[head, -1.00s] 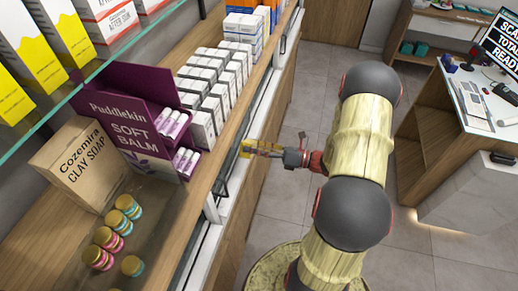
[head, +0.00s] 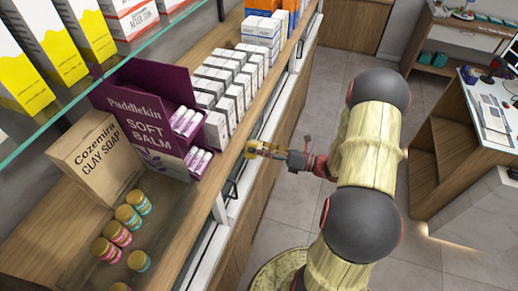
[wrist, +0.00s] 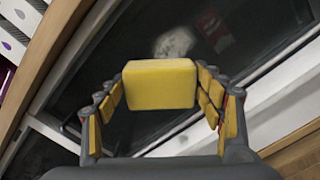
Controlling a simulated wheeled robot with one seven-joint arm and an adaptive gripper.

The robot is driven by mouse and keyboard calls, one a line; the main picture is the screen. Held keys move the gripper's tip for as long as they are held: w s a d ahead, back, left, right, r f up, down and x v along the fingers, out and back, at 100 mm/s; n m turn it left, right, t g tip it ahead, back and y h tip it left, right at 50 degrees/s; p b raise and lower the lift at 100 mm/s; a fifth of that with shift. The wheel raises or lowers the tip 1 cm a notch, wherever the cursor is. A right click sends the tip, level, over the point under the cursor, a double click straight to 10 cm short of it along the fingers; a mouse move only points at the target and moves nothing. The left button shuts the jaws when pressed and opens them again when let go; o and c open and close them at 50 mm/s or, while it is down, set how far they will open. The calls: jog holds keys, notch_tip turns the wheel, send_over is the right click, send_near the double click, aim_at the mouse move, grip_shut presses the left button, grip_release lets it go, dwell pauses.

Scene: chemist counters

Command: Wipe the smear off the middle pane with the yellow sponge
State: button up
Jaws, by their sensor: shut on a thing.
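The yellow sponge (wrist: 160,84) is a block between the fingers of my gripper (wrist: 162,100) in the wrist view. My gripper is shut on it. A whitish round smear (wrist: 174,42) shows on a dark glass pane (wrist: 115,65) just beyond the sponge's top edge. In that view the sponge overlaps the pane; whether it touches the glass I cannot tell. In the head view my gripper (head: 262,151) is beside the counter's glazed front, level with its upper edge. The panes are seen too steeply there to make out the smear.
The wooden counter top (head: 215,170) overhangs near my gripper. It carries a purple Soft Balm display (head: 145,120), a Clay Soap box (head: 95,160), small jars and white cartons. A dark handle (head: 230,190) sits on the front below.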

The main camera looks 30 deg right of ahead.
jog(key=shift+x, duration=0.95)
dwell(0.3)
jog(key=shift+w+d, duration=0.55)
jog(key=shift+d, duration=0.25)
jog(key=shift+w+d, duration=0.6)
jog(key=shift+d, duration=0.2)
jog(key=w+d, duration=0.2)
jog(key=d, duration=0.1)
jog(key=shift+w+p, duration=0.2)
jog(key=shift+p, duration=0.15)
jog(key=shift+s+a+p, duration=0.5)
jog(key=shift+s+a, duration=0.3)
jog(key=shift+a, duration=0.25)
jog(key=shift+s+a+p, duration=0.45)
jog(key=shift+s+a, duration=0.3)
jog(key=shift+a, duration=0.3)
jog(key=shift+s+a+p, duration=0.5)
jog(key=shift+s+a, duration=0.3)
jog(key=shift+a, duration=0.25)
jog(key=shift+d, duration=0.1)
